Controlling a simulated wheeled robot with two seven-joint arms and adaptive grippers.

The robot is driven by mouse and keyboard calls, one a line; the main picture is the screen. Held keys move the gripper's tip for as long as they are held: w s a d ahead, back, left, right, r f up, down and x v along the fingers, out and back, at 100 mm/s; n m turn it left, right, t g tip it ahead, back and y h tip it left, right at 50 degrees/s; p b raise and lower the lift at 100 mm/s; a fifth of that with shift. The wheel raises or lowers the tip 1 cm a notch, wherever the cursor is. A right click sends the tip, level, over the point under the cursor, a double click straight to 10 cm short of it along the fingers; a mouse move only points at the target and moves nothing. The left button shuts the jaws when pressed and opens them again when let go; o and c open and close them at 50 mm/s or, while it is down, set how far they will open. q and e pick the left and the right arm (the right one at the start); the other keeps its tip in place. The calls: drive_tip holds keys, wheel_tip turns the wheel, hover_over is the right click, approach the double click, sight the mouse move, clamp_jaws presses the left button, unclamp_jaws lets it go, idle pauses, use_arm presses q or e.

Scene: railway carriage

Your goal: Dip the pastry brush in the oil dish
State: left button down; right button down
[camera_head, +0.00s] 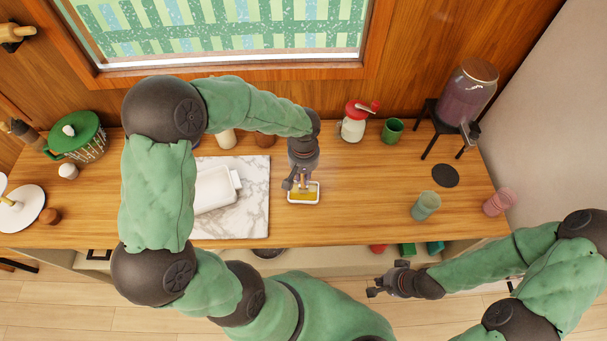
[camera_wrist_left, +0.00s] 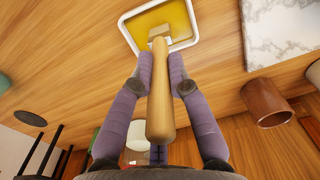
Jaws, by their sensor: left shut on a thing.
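The oil dish (camera_head: 303,202) is a small white rectangular dish of yellow oil on the wooden counter, just right of the marble board. In the left wrist view the dish (camera_wrist_left: 184,45) is at the top. My left gripper (camera_head: 300,182) is right above the dish. It is shut on the pastry brush, whose wooden handle (camera_wrist_left: 160,105) lies between the two fingers in the wrist view. The brush head points down into the dish area over the oil; whether the bristles touch the oil is hard to tell. My right gripper (camera_head: 374,287) is empty, apart from the counter, in front of its edge, fingers apart.
A marble board (camera_head: 256,215) with a white tray (camera_head: 214,190) lies left of the dish. A red-topped jar (camera_head: 353,125), green cup (camera_head: 392,131) and drink dispenser (camera_head: 466,95) stand behind right. A glass (camera_head: 425,206) and a dark coaster (camera_head: 445,175) are at right. Counter right of the dish is clear.

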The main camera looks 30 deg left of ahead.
use_arm(q)
drive_tip(key=shift+s, duration=0.1)
drive_tip(key=shift+r+p, duration=2.35)
drive_tip(key=shift+r, duration=1.15)
drive_tip(key=shift+f, duration=0.1)
